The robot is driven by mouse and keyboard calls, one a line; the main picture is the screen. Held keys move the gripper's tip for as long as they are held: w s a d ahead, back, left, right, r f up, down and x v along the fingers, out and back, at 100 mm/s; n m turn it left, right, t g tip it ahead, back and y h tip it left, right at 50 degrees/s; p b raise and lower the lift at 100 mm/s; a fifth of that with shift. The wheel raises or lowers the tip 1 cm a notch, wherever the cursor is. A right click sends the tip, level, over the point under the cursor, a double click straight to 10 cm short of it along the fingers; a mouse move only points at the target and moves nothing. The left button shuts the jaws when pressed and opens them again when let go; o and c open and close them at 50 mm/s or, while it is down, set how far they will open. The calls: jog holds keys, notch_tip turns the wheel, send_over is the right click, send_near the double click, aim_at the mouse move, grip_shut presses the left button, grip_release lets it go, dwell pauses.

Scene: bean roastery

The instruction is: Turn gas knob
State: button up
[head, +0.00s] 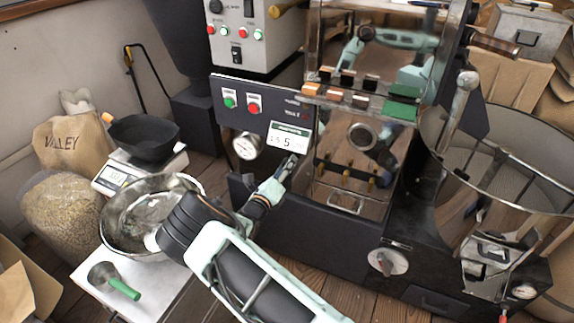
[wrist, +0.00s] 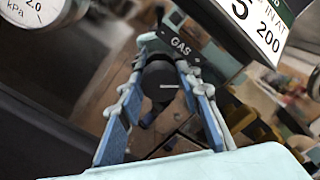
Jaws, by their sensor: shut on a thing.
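The gas knob (wrist: 157,76) is a dark round knob with a short pale line on its face, below the "GAS" label in the wrist view. My gripper (wrist: 162,80) has a finger on each side of the knob and is shut on it. In the head view my gripper (head: 287,168) reaches the roaster's dark front panel just below the white card. The knob cannot be made out there behind the fingers.
A kPa gauge (head: 246,146) is left of my gripper. A white card (head: 289,138) hangs just above it. A steel bowl (head: 130,208) and scale (head: 108,180) stand at the left. A round cooling bin (head: 505,200) is at the right.

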dwell(0.3)
jog(key=o, duration=1.2)
jog(key=shift+c, duration=0.2)
jog(key=v, duration=1.2)
